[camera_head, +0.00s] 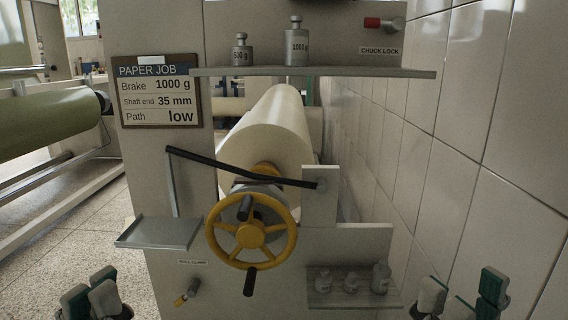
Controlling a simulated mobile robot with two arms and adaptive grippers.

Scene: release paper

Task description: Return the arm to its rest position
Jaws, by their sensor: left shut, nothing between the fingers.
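My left gripper (92,296) shows at the bottom left edge, shut and empty, with only its green and grey fingertips in view. My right gripper (461,297) shows at the bottom right edge, its fingers apart with nothing seen between them. Both are low in front of the machine and apart from it. A black lever arm (226,164) slopes down to the right across the paper roll (266,131), above the yellow handwheel (250,236). A thin rod hangs from its left end to an empty grey tray (150,234).
A top shelf (350,72) holds two labelled weights, one 1000 g (297,45). A lower ledge (325,299) holds several small weights. A job sign (158,92) hangs left. A red-handled chuck lock (378,23) is upper right. A tiled wall (440,130) bounds the right.

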